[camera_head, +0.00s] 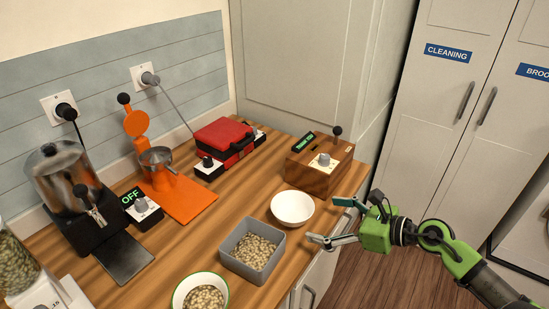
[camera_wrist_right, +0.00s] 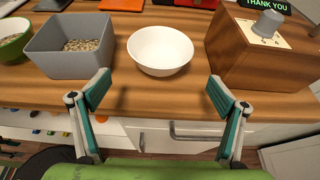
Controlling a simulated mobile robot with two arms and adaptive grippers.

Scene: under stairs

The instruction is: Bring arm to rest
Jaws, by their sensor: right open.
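My right gripper (camera_head: 331,221) comes in from the right in the head view. It is open and empty, just off the counter's front edge near the white bowl (camera_head: 292,208). In the right wrist view its fingers (camera_wrist_right: 156,92) are spread apart, with the empty white bowl (camera_wrist_right: 160,50) beyond them on the counter. The bowl is apart from the fingers. My left gripper shows in neither view.
The wooden counter (camera_head: 228,212) holds a grey bin (camera_head: 277,263) of beans, a green-rimmed bowl (camera_head: 182,290) of beans, a wooden box (camera_head: 309,180) with a knob, a red appliance (camera_head: 222,138) and an orange press (camera_head: 190,200). Cabinets (camera_head: 440,110) stand at the right; floor between is clear.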

